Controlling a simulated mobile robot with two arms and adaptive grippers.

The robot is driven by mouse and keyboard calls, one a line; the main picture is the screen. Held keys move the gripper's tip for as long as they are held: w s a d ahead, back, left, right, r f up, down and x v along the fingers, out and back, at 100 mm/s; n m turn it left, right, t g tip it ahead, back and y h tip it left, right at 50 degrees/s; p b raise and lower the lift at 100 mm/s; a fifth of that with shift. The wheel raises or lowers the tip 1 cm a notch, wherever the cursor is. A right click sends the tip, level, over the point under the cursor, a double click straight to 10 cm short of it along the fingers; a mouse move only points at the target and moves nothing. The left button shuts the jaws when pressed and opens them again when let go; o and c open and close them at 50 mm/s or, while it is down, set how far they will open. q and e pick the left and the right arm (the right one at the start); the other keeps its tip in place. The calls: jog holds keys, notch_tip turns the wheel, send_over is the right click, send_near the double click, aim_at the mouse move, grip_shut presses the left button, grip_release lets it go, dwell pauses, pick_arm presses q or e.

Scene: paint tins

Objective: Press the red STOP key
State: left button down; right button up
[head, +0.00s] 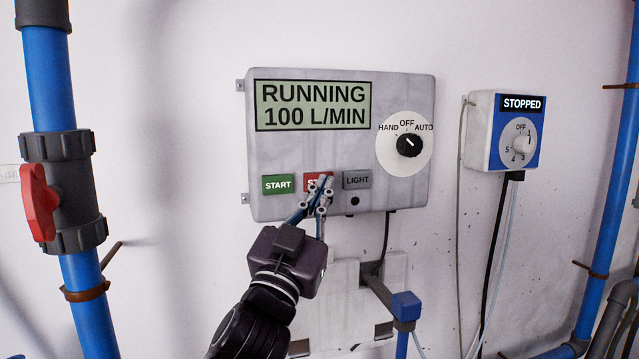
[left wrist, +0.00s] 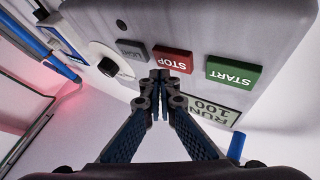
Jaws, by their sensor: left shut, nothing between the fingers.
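The red STOP key (head: 309,182) sits on the grey control box (head: 300,155), between the green START key (head: 278,184) and the grey LIGHT key (head: 357,180). The box's display (head: 312,105) reads RUNNING 100 L/MIN. My left gripper (head: 323,188) is shut and empty, its fingertips in front of the STOP key and hiding its right part. In the left wrist view, the fingertips (left wrist: 160,76) are at the lower edge of the upside-down STOP key (left wrist: 172,59). I cannot tell whether they touch it. My right gripper is not in view.
A HAND/OFF/AUTO knob (head: 408,145) is on the box's right side. A smaller blue-and-white box (head: 505,130) reading STOPPED hangs to the right. A blue pipe with a red valve handle (head: 40,202) stands at left. A blue-capped fitting (head: 405,305) is below the box.

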pick_arm(q)
jog(key=shift+w+a, duration=0.1)
jog(key=shift+w, duration=0.3)
jog(key=shift+w+a, duration=0.2)
jog(key=shift+w, duration=0.2)
dwell(0.6)
jog(key=shift+s, duration=0.1)
jog(key=shift+s+d, duration=0.3)
jog(key=shift+s, duration=0.45)
jog(key=s, duration=0.1)
jog(key=s+d, duration=0.1)
jog(key=s, duration=0.2)
jog(key=shift+s+d, duration=0.3)
jog(key=shift+s, duration=0.05)
dwell(0.6)
